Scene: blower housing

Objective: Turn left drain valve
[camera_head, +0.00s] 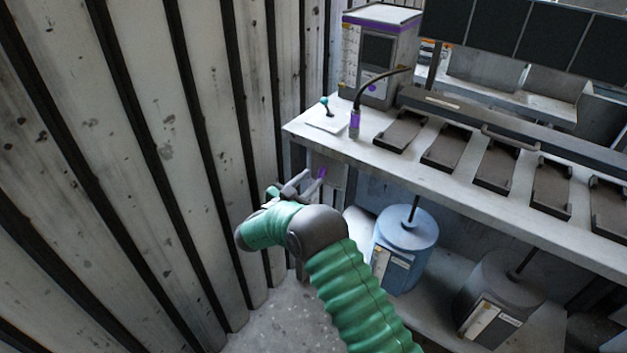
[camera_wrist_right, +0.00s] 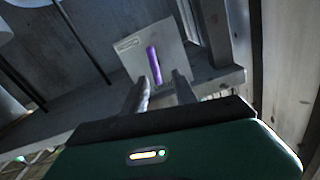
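The drain valve shows as a purple handle (camera_head: 322,173) on a grey plate (camera_head: 334,163) under the left end of the workbench. In the right wrist view the purple handle (camera_wrist_right: 153,64) stands nearly upright on its light square plate (camera_wrist_right: 172,52). My right gripper (camera_head: 305,183) is in front of the plate, beside the handle in the head view. In the right wrist view the right gripper (camera_wrist_right: 160,78) has its two fingers apart, with the handle's lower end appearing between the fingertips. I cannot tell if they touch it. My left gripper is not in view.
A corrugated metal wall (camera_head: 160,150) stands close on the left. The workbench (camera_head: 440,185) carries several dark trays, a control box (camera_head: 378,55) and a small joystick (camera_head: 325,105). Below it are a blue canister (camera_head: 408,245) and a grey canister (camera_head: 500,295).

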